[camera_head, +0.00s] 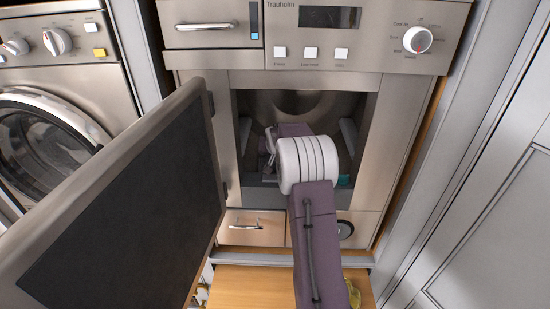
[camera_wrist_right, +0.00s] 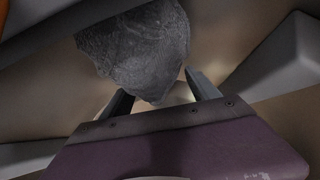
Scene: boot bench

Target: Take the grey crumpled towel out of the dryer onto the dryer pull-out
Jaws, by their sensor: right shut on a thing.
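The dryer's (camera_head: 240,105) opening shows behind my right arm, its door (camera_head: 120,200) swung open to the left. My right arm reaches into the drum, and its gripper is mostly hidden by the wrist in the head view. In the right wrist view my right gripper (camera_wrist_right: 160,92) has its two fingers on either side of the grey crumpled towel (camera_wrist_right: 140,45), shut on it. The towel is hidden in the head view. A wooden board (camera_head: 245,284) below the dryer's front looks like the pull-out. My left gripper is not in view.
The open door fills the left foreground. A washing machine (camera_head: 70,95) stands at the left and a grey panelled door (camera_head: 490,200) at the right. A small teal thing (camera_head: 343,180) lies at the opening's lower right. A yellowish thing (camera_head: 353,293) lies beside my arm over the board.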

